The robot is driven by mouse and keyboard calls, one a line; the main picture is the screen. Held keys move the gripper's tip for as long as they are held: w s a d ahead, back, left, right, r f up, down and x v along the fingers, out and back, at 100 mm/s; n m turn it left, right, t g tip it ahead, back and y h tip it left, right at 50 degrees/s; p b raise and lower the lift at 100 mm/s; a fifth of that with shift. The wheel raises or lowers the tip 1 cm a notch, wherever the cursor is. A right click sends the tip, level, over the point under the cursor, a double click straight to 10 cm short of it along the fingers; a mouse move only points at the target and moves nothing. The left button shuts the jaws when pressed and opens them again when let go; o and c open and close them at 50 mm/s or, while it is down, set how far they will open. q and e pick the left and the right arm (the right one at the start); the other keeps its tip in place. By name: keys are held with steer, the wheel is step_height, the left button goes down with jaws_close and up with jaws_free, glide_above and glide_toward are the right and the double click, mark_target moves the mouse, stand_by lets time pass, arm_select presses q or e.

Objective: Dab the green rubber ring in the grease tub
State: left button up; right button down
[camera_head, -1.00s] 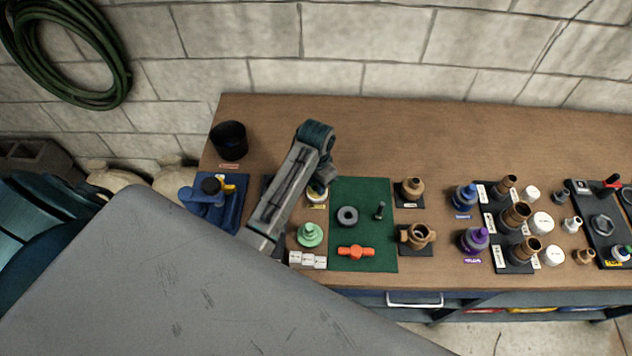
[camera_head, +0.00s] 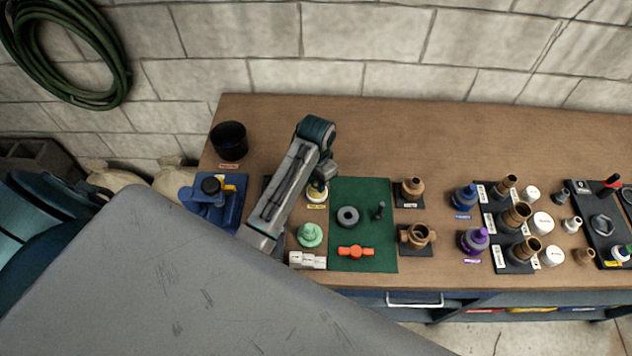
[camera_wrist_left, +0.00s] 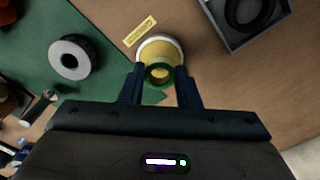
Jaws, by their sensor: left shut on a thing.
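The grease tub (camera_wrist_left: 160,46) is a round white-rimmed pot with yellow grease, beside a yellow label in the left wrist view. It also shows in the head view (camera_head: 317,195), just left of the green mat. The green rubber ring (camera_wrist_left: 159,73) is held between the fingertips of my left gripper (camera_wrist_left: 160,78), which is shut on it. In the wrist view the ring overlaps the near part of the tub; whether it touches the grease I cannot tell. In the head view my left gripper (camera_head: 325,171) hangs beside the tub, and the ring cannot be made out.
The green mat (camera_head: 370,190) holds a grey ring-shaped part (camera_head: 347,216), a dark bolt (camera_head: 380,211) and an orange handle (camera_head: 355,252). A green knob-like part (camera_head: 310,235) stands near the tub. Brass fittings (camera_head: 416,236) stand to the right. The bench's back strip is clear.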

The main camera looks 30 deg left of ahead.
arm_select(q)
steer(key=shift+r, duration=2.7)
